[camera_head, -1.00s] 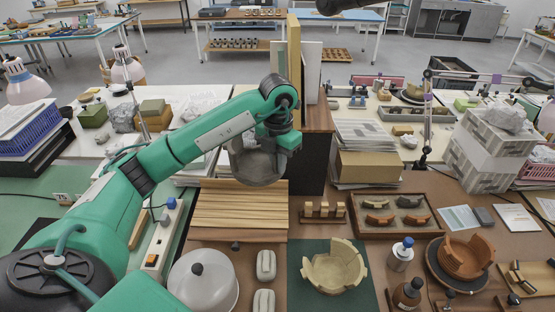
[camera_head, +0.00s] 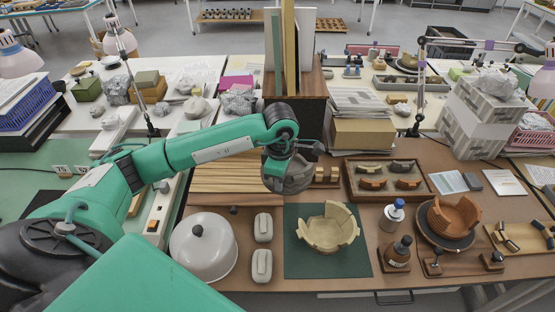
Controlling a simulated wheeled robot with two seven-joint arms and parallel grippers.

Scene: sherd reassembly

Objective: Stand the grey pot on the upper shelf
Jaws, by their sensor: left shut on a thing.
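My left gripper (camera_head: 279,160) is shut on the grey pot (camera_head: 290,179). It holds the pot in front of the dark brown wooden cabinet (camera_head: 312,107), above the right end of the slatted wooden board. The gripper and forearm hide part of the pot, and I cannot tell how upright it is. Tall boards stand on top of the cabinet. I cannot make out which surface is the upper shelf. My right gripper is not in view.
A cream broken bowl (camera_head: 328,230) stands on a green mat (camera_head: 300,264) just in front of the pot. A white dome (camera_head: 204,250), the slatted board (camera_head: 222,178), a tray of sherds (camera_head: 391,196) and a cardboard box (camera_head: 362,133) surround the arm.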

